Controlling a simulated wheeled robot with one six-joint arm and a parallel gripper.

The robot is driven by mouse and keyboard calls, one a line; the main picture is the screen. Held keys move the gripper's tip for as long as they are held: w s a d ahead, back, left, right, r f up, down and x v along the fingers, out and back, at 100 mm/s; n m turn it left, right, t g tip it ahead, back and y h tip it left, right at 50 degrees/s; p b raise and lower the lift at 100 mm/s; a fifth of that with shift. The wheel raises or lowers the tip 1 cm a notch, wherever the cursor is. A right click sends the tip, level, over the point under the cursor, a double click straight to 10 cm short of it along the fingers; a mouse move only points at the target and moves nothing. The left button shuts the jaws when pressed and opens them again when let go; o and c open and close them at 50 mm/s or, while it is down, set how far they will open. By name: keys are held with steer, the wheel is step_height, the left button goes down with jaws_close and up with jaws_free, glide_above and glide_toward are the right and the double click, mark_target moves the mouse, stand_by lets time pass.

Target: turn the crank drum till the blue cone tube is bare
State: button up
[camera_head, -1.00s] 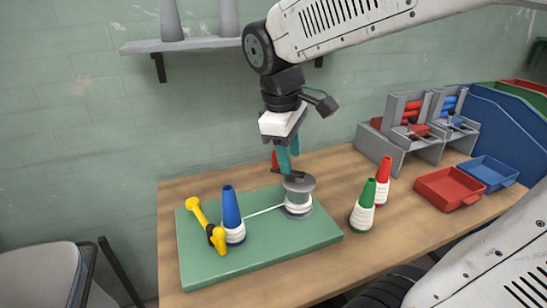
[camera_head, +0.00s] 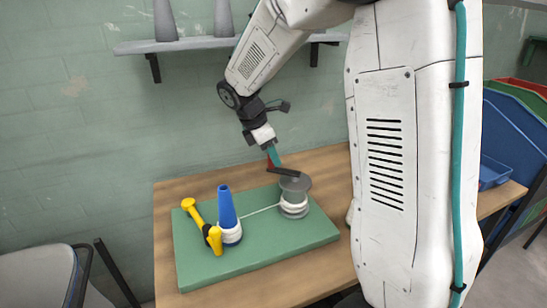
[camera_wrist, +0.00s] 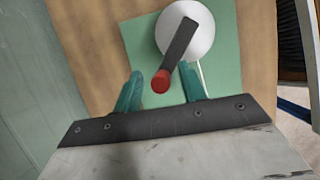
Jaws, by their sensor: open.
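The blue cone tube (camera_head: 227,210) stands upright on the green board, with white yarn (camera_head: 231,236) wound around its lower part. A strand of yarn runs from it to the grey crank drum (camera_head: 295,188), which has white yarn wound on it. In the wrist view the drum (camera_wrist: 199,40) shows from above, with a dark crank arm (camera_wrist: 181,42) ending in a red knob (camera_wrist: 161,81). My gripper (camera_wrist: 161,80) is open, its teal fingers on either side of the red knob. Whether they touch it I cannot tell. In the head view my gripper (camera_head: 273,155) is above the drum.
My white arm hides much of the table's right side. A blue tray (camera_head: 494,173) shows at the right. A grey shelf (camera_head: 200,44) is on the wall.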

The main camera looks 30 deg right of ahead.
steer(key=shift+x, duration=0.85)
jaws_close()
steer(key=shift+d, duration=0.1)
